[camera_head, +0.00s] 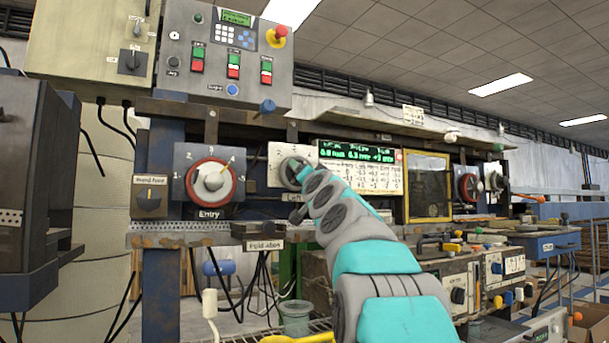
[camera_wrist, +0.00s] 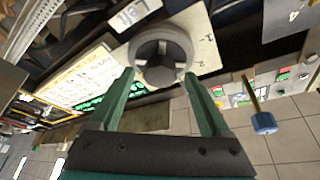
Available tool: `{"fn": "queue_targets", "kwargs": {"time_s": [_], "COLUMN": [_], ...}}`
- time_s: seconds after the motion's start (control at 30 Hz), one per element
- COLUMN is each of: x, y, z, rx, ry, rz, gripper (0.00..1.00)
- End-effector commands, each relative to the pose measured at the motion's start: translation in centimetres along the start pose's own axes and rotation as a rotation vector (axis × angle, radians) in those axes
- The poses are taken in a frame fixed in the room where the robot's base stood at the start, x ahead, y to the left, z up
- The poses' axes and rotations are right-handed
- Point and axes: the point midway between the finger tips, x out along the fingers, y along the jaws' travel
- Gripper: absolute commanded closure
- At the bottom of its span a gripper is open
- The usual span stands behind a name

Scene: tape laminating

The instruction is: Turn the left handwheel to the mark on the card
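The left handwheel (camera_head: 290,172) is a grey spoked wheel on a pale numbered plate (camera_head: 274,165), partly hidden by my gripper (camera_head: 303,176) in the head view. In the wrist view the handwheel (camera_wrist: 162,48) faces me, with its numbered plate (camera_wrist: 205,42) and "Left" label (camera_wrist: 133,14) beside it. My gripper (camera_wrist: 159,75) has its two green fingers wide apart, their tips at opposite sides of the wheel's near edge. I cannot tell whether they touch it. The card (camera_head: 362,181) with rows of writing hangs right of the wheel, under a green-lit display (camera_head: 357,154). Its writing is too small to read.
A red-rimmed Entry dial (camera_head: 211,184) is left of the handwheel. A control box (camera_head: 228,55) with a red stop knob is above. A yellow-framed panel (camera_head: 427,187) and another red handwheel (camera_head: 468,186) are to the right. A "Hold down" label (camera_head: 265,245) sits below.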

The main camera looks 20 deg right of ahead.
Motion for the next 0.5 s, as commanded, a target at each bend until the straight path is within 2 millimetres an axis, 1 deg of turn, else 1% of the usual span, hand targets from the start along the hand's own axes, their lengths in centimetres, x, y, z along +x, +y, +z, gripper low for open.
{"fn": "queue_targets", "kwargs": {"time_s": [0.3, 0.5], "x": [-0.1, -1.1], "y": [0.0, 0.2], "z": [0.1, 0.2], "rx": [0.0, 0.001], "ry": [-0.001, -0.001], "rz": [0.0, 0.001], "gripper": [0.18, 0.18]}}
